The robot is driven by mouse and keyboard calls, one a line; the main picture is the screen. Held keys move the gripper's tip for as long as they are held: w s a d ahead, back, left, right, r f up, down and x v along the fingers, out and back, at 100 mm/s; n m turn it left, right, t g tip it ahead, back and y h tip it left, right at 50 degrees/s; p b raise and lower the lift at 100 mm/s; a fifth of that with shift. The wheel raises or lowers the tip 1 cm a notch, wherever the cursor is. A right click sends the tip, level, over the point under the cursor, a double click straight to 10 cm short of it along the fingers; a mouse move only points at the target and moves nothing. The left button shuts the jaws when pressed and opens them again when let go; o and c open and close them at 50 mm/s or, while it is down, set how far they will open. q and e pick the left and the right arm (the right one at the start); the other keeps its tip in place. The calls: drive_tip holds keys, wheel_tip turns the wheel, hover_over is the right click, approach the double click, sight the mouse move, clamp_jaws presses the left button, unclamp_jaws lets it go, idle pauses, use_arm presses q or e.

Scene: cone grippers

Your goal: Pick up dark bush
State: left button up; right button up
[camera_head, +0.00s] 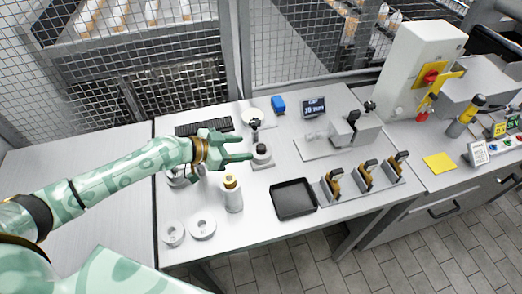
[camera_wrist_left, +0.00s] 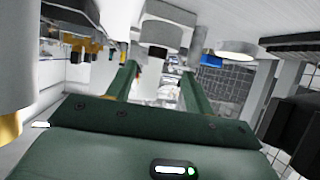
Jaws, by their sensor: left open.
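The dark bush (camera_head: 262,149) is a small black cylinder standing on a pale round base on the bench. In the left wrist view the scene looks upside down, and the dark bush (camera_wrist_left: 157,51) shows beyond the gap between the fingers. My left gripper (camera_head: 238,146) is open beside the bush, on its left in the head view. Its two green fingers (camera_wrist_left: 157,82) show in the wrist view with nothing held between them. My right gripper is not in view.
A white bottle with a yellow cap (camera_head: 232,193) stands close in front of the gripper. A black tray (camera_head: 293,198) lies to the right. A small dark-topped stand (camera_head: 255,126) is just behind the bush. A keyboard (camera_head: 204,128) and white rings (camera_head: 202,226) lie left.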

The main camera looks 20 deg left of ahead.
sight(261, 147)
use_arm(q)
drive_tip(key=x, duration=0.5)
drive_tip(key=shift+s+d, duration=0.1)
drive_tip(key=shift+d, duration=0.1)
drive_tip(key=c, duration=1.1)
drive_tip(key=shift+r, duration=0.15)
